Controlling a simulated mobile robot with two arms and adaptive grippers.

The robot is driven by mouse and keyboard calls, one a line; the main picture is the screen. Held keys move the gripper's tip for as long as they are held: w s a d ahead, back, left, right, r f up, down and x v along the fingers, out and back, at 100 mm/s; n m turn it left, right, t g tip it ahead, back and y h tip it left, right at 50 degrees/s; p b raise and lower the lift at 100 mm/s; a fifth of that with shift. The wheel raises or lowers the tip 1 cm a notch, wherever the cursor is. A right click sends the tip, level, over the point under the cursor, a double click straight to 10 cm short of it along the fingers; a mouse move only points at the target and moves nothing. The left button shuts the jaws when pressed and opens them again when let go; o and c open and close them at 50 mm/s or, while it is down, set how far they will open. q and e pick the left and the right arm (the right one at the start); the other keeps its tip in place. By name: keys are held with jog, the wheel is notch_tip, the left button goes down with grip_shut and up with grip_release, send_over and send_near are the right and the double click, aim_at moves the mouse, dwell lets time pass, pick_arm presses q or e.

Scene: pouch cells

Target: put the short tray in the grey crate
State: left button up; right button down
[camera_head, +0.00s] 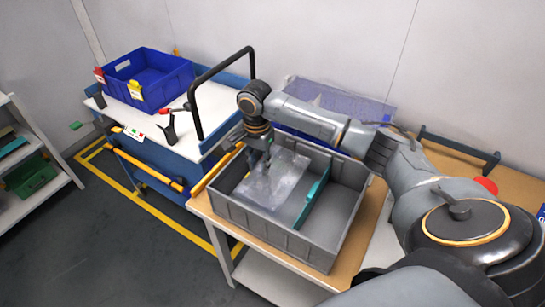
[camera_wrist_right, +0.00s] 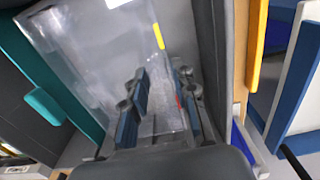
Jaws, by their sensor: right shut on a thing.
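The grey crate (camera_head: 285,240) stands on the wooden-topped table, split by a teal divider (camera_head: 312,200). The short tray (camera_head: 285,180) looks clear and shallow and shows within the crate's left compartment. Whether it rests on the crate floor or hangs just above it I cannot tell. My right gripper (camera_head: 264,164) reaches down over the left part of the crate and is shut on the tray. In the wrist view, the fingers (camera_wrist_right: 160,105) close on the clear tray (camera_wrist_right: 85,45), with the divider (camera_wrist_right: 45,75) to its left. My left gripper is out of view.
A translucent bluish bin (camera_head: 345,103) stands behind the crate. A blue trolley (camera_head: 180,165) with a blue bin (camera_head: 150,82) and a black handle stands to the left. A red button (camera_head: 486,185) is on the table at right. A shelf (camera_head: 35,165) stands far left.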

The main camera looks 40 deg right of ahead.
aim_at(260, 178)
notch_tip(260, 178, down, 3)
jog(key=shift+f, duration=0.1)
notch_tip(260, 178, down, 3)
jog(key=shift+f, duration=0.2)
pick_arm(q)
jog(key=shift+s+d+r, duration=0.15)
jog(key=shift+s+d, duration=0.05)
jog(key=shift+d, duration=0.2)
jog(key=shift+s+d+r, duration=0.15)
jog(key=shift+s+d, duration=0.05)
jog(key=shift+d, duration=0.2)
jog(key=shift+p, duration=0.3)
pick_arm(e)
jog(key=c, duration=1.1)
grip_release()
jog(key=shift+f, duration=0.1)
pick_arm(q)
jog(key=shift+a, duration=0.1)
pick_arm(e)
jog(key=shift+o, duration=0.2)
pick_arm(q)
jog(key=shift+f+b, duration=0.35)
jog(key=shift+b, duration=0.05)
pick_arm(e)
notch_tip(260, 178, up, 12)
jog(key=shift+r, duration=0.15)
